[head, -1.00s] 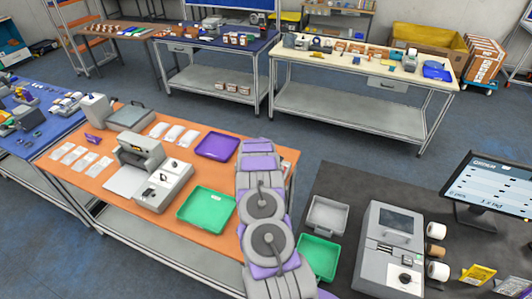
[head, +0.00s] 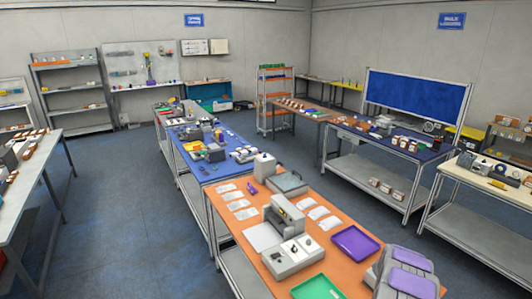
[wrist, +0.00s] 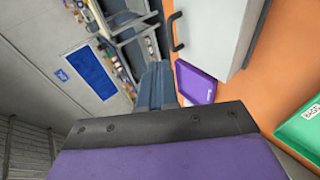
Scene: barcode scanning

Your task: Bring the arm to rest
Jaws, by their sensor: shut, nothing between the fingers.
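My arm (head: 407,272), with grey and purple links, shows at the lower right of the head view, over the right end of the orange bench (head: 318,225). My gripper's tip is not visible there. In the wrist view my gripper (wrist: 162,84) shows as slim blue-grey fingers beyond a dark bracket and a purple cover. The fingers are together and nothing is between them. A purple tray (wrist: 196,83) lies just right of the fingers in that view, and a green tray (wrist: 300,132) lies farther right.
The orange bench holds a purple tray (head: 355,243), a green tray (head: 317,288), a grey machine (head: 286,225) and several white packets. A blue bench (head: 208,165) stands behind. A white table (head: 20,165) is at left. The floor (head: 120,230) between is clear.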

